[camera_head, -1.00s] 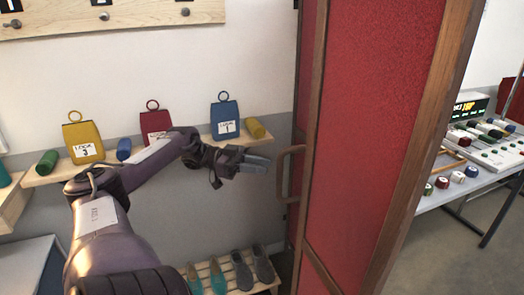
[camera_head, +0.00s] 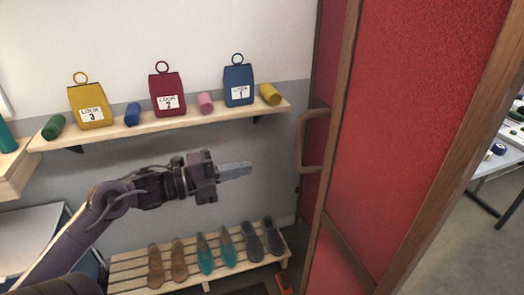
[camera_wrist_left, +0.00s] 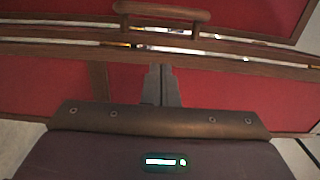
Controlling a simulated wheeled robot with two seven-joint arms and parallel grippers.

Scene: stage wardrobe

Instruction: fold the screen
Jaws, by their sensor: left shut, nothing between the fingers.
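The folding screen has red panels (camera_head: 425,120) in brown wooden frames and stands upright at the right of the head view, its panels at an angle to each other. A wooden handle (camera_head: 303,140) sticks out to the left from its frame. My left gripper (camera_head: 250,168) is shut and empty, left of the handle and a little below it, with a gap between. In the left wrist view the shut fingers (camera_wrist_left: 162,85) point toward the red panels, and the handle (camera_wrist_left: 160,12) shows at the top. My right gripper is not in view.
A wall shelf (camera_head: 180,118) carries yellow, red and blue tagged bags and several coloured cylinders. A low slatted rack (camera_head: 130,275) below holds several shoes. A table (camera_head: 495,160) with small items stands behind the screen at the right.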

